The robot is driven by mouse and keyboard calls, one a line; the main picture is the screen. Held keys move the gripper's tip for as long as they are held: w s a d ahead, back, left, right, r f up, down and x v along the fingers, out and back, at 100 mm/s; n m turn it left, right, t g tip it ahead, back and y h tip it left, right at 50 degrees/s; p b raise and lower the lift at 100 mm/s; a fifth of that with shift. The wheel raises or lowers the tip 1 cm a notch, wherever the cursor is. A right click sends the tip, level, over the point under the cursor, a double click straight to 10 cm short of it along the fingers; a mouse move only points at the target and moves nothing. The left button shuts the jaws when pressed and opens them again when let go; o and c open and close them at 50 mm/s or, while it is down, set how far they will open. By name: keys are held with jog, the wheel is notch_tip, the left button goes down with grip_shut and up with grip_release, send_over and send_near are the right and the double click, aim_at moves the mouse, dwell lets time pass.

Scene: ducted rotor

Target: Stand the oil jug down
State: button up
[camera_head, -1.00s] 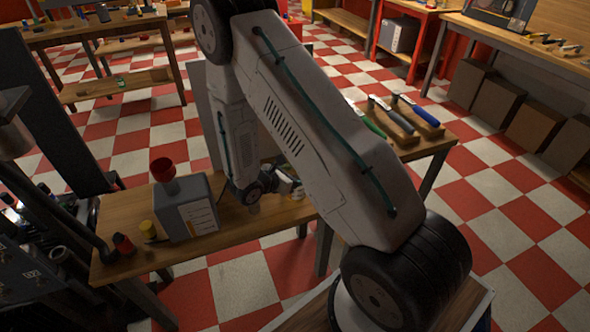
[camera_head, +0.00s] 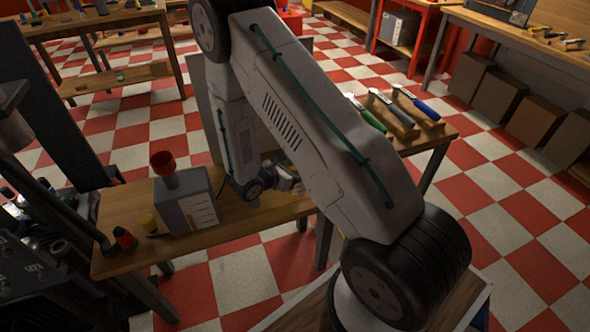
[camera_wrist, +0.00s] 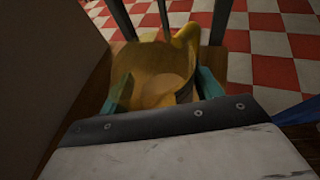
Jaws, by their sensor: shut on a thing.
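The oil jug (camera_wrist: 160,72) is yellow and shows in the wrist view between the two teal fingers of my gripper (camera_wrist: 165,92), which is shut on it. Its spout side points up and right in that view. Bench wood shows around the jug, but I cannot tell whether its base touches the wood. In the head view my arm hides the jug and the fingers; only the wrist end shows, low over the wooden bench (camera_head: 245,219).
Several handled tools (camera_head: 413,104) lie at the bench's right end.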

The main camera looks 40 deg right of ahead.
jog(key=shift+f, duration=0.1)
jog(key=o, duration=1.4)
jog(key=shift+c, duration=0.2)
jog(key=w+v, duration=0.1)
jog(key=v, duration=0.7)
jog(key=s+r+m+g+y, duration=0.2)
jog(key=s+r+m, duration=0.35)
jog(key=r, duration=0.55)
jog(key=s+r+m+g+y, duration=0.2)
jog(key=s+r+m, duration=0.35)
jog(key=r, duration=0.55)
jog(key=s+a+r+m+t+y, duration=0.2)
jog(key=s+a+r+m+y, duration=0.2)
jog(key=s+r, duration=0.2)
jog(key=s+a+r+m+t+y, duration=0.2)
jog(key=s+a+r+m+y, duration=0.2)
jog(key=s, duration=0.6)
notch_tip(320, 180, up, 2)
jog(key=shift+s+a+r+y, duration=0.15)
jog(key=shift+s+a+y, duration=0.1)
jog(key=shift+a+y, duration=0.45)
